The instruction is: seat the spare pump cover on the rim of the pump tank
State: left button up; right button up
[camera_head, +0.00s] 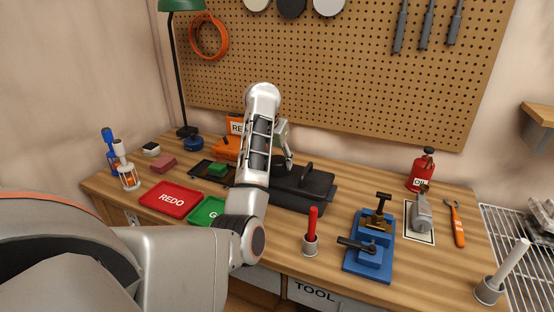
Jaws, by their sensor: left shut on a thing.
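My left arm comes in from the left and reaches over the bench. Its gripper (287,157) is low over the black case (318,192), partly behind my own arm. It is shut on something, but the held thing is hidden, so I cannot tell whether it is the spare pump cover. Whether the gripper touches the case is also unclear. I cannot make out a pump tank or its rim. Round discs, a cream one (257,4), a black one (291,7) and a grey one (328,6), hang on the pegboard. My right gripper is not in view.
A red tray (171,200) and a green tray (206,211) lie left of my arm. A lamp (178,75) stands back left.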

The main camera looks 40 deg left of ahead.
pick_arm(q)
jog(key=shift+f, duration=0.2)
jog(key=o, duration=1.6)
jog(key=shift+c, duration=0.2)
jog(key=shift+f, duration=0.1)
jog(key=shift+v, duration=4.15)
jog(key=shift+d, duration=0.1)
